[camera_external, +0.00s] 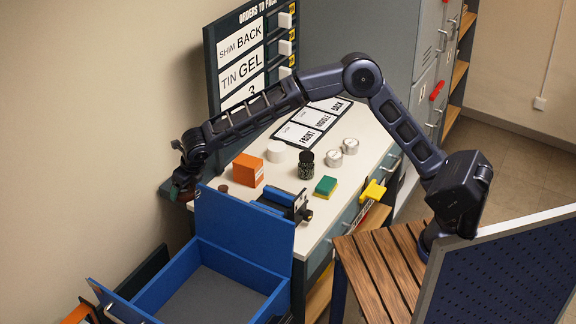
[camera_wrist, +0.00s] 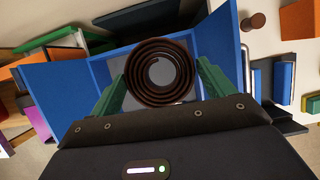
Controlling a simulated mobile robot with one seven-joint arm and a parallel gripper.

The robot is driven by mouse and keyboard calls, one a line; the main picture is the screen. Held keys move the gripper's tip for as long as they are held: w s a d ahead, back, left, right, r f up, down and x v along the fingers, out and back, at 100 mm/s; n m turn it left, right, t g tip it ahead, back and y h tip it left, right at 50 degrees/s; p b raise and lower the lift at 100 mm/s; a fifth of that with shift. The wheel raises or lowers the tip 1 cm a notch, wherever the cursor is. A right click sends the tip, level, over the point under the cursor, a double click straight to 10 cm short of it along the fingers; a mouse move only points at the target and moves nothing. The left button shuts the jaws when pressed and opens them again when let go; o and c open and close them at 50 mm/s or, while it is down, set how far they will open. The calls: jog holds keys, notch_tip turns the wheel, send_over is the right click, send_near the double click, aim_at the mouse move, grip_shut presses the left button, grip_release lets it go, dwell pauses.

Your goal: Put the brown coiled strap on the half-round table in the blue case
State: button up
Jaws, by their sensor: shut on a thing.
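The brown coiled strap (camera_wrist: 160,72) is a dark ring of several turns with an open centre. It is held between the green fingers of my gripper (camera_wrist: 162,82), which are shut on its two sides. In the external view my gripper (camera_external: 183,188) hangs near the wall, left of the raised blue panel, and the strap is hard to make out there. The blue case (camera_external: 262,305) stands open at the front, with a grey floor and a tall panel upright at its back right. In the wrist view the case (camera_wrist: 98,72) shows beyond the strap. The half-round table is not clearly visible.
The white worktop carries an orange box (camera_external: 248,170), a white round tub (camera_external: 276,151), a dark jar (camera_external: 306,164), a green-yellow sponge (camera_external: 325,186) and two round tins. The case's upright panel (camera_external: 243,232) stands between my gripper and the worktop's front. The case floor looks clear.

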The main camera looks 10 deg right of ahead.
jog(key=shift+s+a+f, duration=0.15)
jog(key=shift+s+f, duration=0.2)
jog(key=shift+s, duration=0.15)
jog(key=shift+s+a+f, duration=0.15)
jog(key=shift+s+f, duration=0.15)
jog(key=shift+s, duration=0.2)
notch_tip(320, 180, down, 48)
jog(key=shift+w+f, duration=0.1)
jog(key=shift+f, duration=0.1)
jog(key=o, duration=1)
